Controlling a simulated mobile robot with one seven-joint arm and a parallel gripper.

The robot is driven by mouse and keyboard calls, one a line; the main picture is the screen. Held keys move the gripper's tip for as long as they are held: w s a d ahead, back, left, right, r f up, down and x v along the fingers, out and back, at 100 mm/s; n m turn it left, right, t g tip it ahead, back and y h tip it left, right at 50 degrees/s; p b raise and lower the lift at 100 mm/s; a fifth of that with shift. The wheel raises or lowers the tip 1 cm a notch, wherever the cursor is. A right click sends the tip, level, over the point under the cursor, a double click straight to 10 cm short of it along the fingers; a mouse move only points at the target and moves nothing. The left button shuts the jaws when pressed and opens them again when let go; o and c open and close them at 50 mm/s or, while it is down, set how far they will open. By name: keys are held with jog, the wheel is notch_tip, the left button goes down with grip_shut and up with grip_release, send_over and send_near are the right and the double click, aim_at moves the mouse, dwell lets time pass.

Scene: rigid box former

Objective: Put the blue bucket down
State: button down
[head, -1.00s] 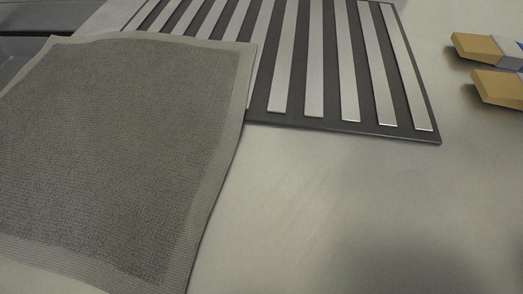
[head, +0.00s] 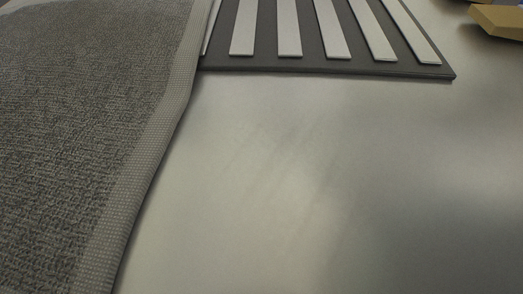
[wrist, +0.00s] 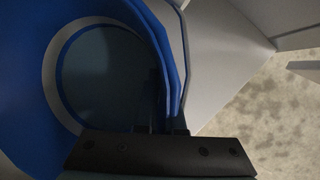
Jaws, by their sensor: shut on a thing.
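The blue bucket (wrist: 25,100) fills the left part of the wrist view, close to the camera. A pale ring and a dark round area show within its blue surface. My gripper (wrist: 158,132) is at the bottom middle of the wrist view, shut on the bucket's blue edge. The fingertips are dark and hard to make out against the bucket. The head view shows neither the bucket nor my gripper. What lies directly under the bucket is hidden.
In the head view a grey textile mat (head: 70,120) lies at the left, beside a dark slatted panel (head: 375,70) at the top. A tan block (head: 497,20) sits at the top right. The smooth metallic surface (head: 270,180) in the middle is clear.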

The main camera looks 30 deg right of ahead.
jog(key=shift+w+r, duration=0.15)
jog(key=shift+w, duration=0.1)
jog(key=c, duration=1.3)
grip_release()
jog(key=shift+s+f, duration=0.2)
jog(key=shift+s, duration=0.05)
jog(key=shift+o, duration=1.4)
jog(key=shift+r, duration=0.1)
jog(key=p+v, duration=0.7)
jog(key=v, duration=0.5)
